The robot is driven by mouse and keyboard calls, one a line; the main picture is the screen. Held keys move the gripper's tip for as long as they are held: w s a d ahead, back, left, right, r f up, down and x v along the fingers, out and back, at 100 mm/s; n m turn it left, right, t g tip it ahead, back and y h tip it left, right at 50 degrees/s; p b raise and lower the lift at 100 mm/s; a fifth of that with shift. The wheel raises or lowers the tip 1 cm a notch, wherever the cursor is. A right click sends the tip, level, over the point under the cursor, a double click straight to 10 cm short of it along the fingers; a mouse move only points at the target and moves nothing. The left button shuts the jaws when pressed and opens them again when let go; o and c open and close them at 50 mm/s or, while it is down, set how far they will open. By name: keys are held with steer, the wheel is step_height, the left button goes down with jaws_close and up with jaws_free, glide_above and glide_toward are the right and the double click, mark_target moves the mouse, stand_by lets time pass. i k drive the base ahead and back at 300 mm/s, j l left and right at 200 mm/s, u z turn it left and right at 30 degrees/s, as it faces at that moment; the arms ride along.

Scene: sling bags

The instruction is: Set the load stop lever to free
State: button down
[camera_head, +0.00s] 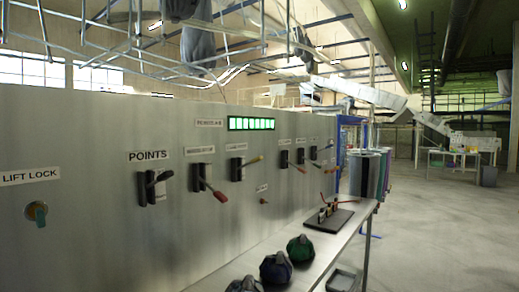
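A grey metal panel (90,240) fills the left half of the view and carries a row of levers. The nearest is a black lever (156,184) under the POINTS label (148,156). A red-handled lever (215,192) to its right slants down to the right. Another red-tipped lever (296,167) and a blue-tipped lever (325,148) are farther along. The labels past POINTS are too small to read, so I cannot tell which is the load stop lever. My gripper is not in view.
A turquoise LIFT LOCK knob (38,212) is at the left. A green-lit display (251,124) is above the levers. A shelf (325,246) in front of the panel bears dark bags (276,267) and a black tray (328,222). Open floor (440,230) lies to the right.

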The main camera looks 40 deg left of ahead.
mark_target(256, 160)
steer(key=i+u, duration=0.3)
steer(key=i, duration=0.4)
steer(key=i+l+u, duration=0.25)
steer(key=i, duration=0.45)
steer(key=i+j+u, duration=0.1)
steer(key=i+u, duration=0.15)
steer(key=u, duration=0.2)
steer(key=i+u, duration=0.25)
steer(key=u, duration=0.2)
steer(key=i+u, duration=0.25)
steer(key=u, duration=0.2)
steer(key=i+l+u, duration=0.15)
steer(key=u, duration=0.35)
steer(key=i+l, duration=0.05)
steer(key=i, duration=0.05)
